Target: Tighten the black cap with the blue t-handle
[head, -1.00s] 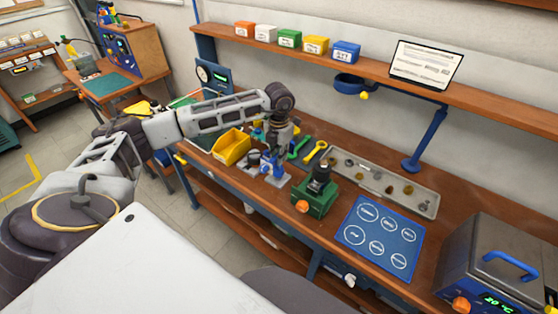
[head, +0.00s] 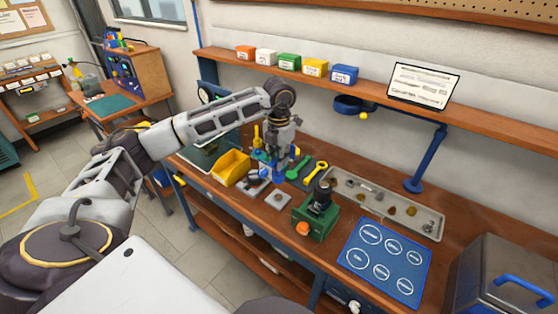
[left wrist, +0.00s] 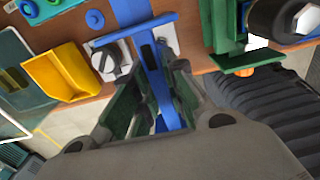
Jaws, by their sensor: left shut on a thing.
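My left gripper (head: 276,172) is above the bench behind two small grey plates. In the left wrist view its fingers (left wrist: 155,110) are closed around a long blue bar, which looks like the blue t-handle (left wrist: 152,72). The handle's far end is not clear. The black cap (head: 322,190) tops a dark upright part in the green fixture (head: 312,216), to the right of the gripper and apart from it. A black round part with a pale hex piece shows at the upper right of the wrist view (left wrist: 285,18). My right gripper is out of view.
The yellow bin (head: 231,168) stands left of the gripper. Green and yellow wrenches (head: 315,170) lie behind the fixture. A grey parts tray (head: 400,212) and blue mat (head: 384,262) lie to the right. One grey plate (head: 278,199) is in front of the gripper.

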